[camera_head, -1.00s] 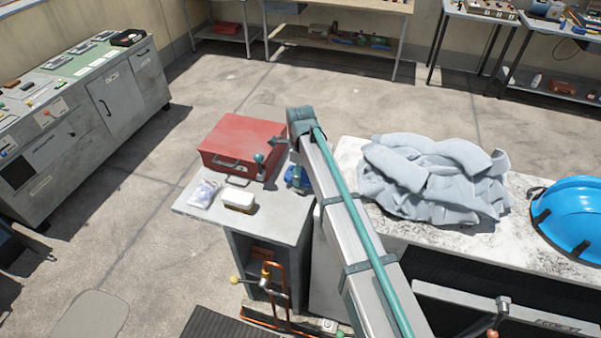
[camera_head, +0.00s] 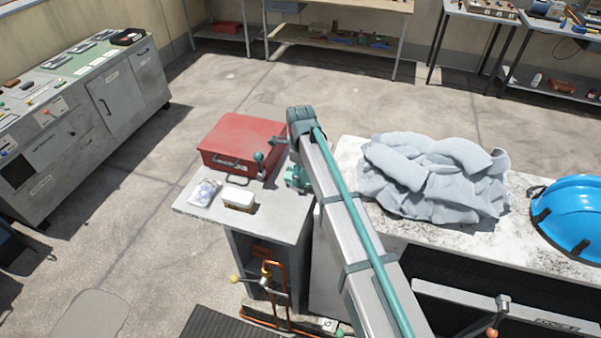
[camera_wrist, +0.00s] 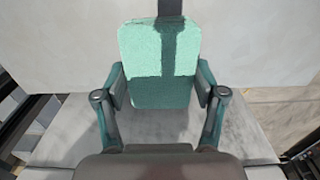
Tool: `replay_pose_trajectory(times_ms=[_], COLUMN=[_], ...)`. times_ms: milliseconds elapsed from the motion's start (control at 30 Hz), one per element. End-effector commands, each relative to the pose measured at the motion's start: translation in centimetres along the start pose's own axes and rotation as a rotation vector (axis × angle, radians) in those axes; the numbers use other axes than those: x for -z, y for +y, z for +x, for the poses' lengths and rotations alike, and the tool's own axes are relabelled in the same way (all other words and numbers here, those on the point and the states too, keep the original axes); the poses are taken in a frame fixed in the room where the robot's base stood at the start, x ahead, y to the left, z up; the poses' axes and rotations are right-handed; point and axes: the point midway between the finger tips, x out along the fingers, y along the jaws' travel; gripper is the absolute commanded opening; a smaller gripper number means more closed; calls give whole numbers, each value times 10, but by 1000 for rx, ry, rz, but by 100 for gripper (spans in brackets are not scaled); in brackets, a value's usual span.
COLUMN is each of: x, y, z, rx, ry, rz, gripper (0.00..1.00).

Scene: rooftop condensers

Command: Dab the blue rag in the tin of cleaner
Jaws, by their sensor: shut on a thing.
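My gripper (camera_wrist: 160,90) is shut on a pale green, cloth-textured pad (camera_wrist: 158,52) with rounded corners, apparently the rag, though it looks green rather than blue. A finger presses each side, and a darker band crosses its lower part. In the head view my gripper (camera_head: 298,180) is a small green shape at the right of the grey cabinet top (camera_head: 193,203), partly hidden by my arm. I cannot make out the tin of cleaner in either view.
A red case (camera_head: 240,143), a white-topped block (camera_head: 238,198) and a clear bag (camera_head: 204,192) sit on the cabinet top. A grey crumpled cloth (camera_head: 435,178) and a blue hard hat (camera_head: 573,215) lie on the marble-like top to the right.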

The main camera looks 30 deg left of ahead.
Motion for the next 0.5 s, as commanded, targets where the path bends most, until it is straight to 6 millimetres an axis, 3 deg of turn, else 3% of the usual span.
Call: replay_pose_trajectory(times_ms=[500], x=[0], y=[1], z=[-4], rx=[-2], ry=[1], rz=[0], gripper=[42])
